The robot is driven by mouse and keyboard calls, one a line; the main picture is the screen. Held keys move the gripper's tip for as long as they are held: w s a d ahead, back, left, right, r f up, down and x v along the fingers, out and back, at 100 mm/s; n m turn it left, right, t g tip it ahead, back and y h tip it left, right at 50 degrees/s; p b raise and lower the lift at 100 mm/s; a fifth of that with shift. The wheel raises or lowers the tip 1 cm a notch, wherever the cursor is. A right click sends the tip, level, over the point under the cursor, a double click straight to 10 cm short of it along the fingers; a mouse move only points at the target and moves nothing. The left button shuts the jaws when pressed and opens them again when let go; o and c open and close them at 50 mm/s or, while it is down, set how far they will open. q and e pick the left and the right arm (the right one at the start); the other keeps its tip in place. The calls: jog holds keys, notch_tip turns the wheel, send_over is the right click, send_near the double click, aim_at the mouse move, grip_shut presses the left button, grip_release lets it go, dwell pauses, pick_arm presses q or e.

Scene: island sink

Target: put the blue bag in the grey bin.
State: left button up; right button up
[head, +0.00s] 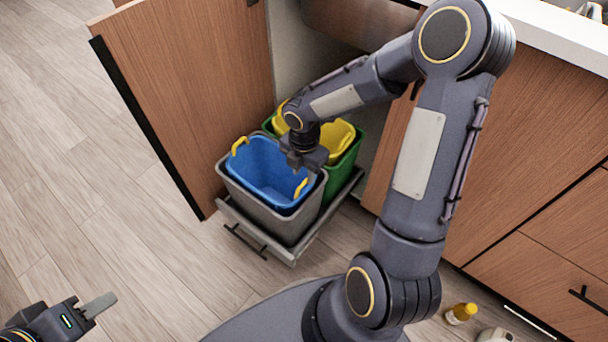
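The blue bag (265,168) with yellow handles sits inside the grey bin (262,210), its top edge level with or slightly above the bin's rim. My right gripper (306,166) is over the bag's right back edge, close to it and pointing down. Its fingers are dark and small, so I cannot tell whether they are apart or touch the bag. My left gripper (98,304) is at the bottom left, far from the bin, with nothing seen in it. Only one light finger shows clearly.
A green bin (347,167) with a yellow bag (338,138) stands behind the grey bin on the pulled-out drawer (282,251). An open cabinet door (180,90) is at the left. A yellow-capped bottle (461,313) is at the lower right. The floor at left is clear.

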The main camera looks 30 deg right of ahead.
jog(key=s+r+m+t+p, duration=0.1)
jog(key=s+r+m, duration=0.3)
jog(key=r+m, duration=0.3)
jog(key=s+r+m+t+p, duration=0.1)
jog(key=s+r+m, duration=0.3)
jog(key=r, duration=0.5)
jog(key=s+a+r+m+t+y, duration=0.1)
jog(key=s+a+m+y, duration=0.1)
jog(key=s+m, duration=0.2)
jog(key=s+a+r+m+t+y, duration=0.1)
jog(key=s+a+r+m+t, duration=0.1)
jog(key=s+m, duration=0.3)
jog(key=m, duration=0.4)
jog(key=shift+r+t+y, duration=0.3)
jog(key=shift+y, duration=0.1)
